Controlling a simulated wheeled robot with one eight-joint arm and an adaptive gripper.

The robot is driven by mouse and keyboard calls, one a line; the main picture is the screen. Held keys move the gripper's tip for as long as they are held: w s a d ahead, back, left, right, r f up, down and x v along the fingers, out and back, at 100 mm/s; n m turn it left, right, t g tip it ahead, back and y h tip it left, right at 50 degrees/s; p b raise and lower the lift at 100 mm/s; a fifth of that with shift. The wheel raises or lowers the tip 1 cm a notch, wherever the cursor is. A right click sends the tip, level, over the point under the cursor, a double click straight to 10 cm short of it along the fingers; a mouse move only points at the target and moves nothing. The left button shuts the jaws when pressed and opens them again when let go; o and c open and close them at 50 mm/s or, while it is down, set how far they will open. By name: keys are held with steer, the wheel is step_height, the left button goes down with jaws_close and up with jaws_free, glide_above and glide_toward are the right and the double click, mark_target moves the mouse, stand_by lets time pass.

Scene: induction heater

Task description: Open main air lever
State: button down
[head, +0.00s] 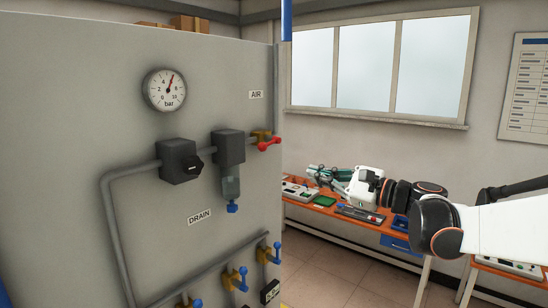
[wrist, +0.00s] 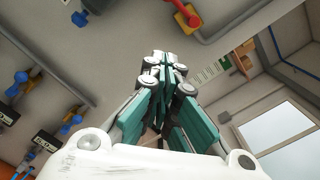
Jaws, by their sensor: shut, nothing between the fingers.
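The main air lever (head: 268,144) is a red handle on a brass valve below the AIR label, near the right edge of the grey panel. It lies roughly sideways, close to the line of the pipe. In the wrist view the red lever (wrist: 187,14) shows at the top, partly cut off by the frame edge. My gripper (head: 312,171) is to the right of the lever and lower in the head view, apart from it. In the wrist view its teal fingers (wrist: 162,62) are shut together with nothing between them.
A pressure gauge (head: 164,89), a black regulator (head: 179,161) and a filter (head: 229,148) are on the panel (head: 60,130). Several blue-handled valves (head: 235,277) sit low. An orange-edged workbench (head: 330,211) with equipment stands behind my arm.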

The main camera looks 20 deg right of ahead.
steer(key=w+a+r+p, duration=0.3)
steer(key=w+a+p, duration=0.1)
steer(key=w+a, duration=0.3)
steer(key=shift+a+n, duration=0.3)
steer(key=shift+a, duration=0.5)
steer(key=shift+s+a+r, duration=0.1)
steer(key=shift+s+r, duration=0.05)
steer(key=shift+r, duration=0.05)
steer(key=shift+a+r+b, duration=0.25)
steer(key=shift+r+b, duration=0.15)
steer(key=shift+r, duration=0.1)
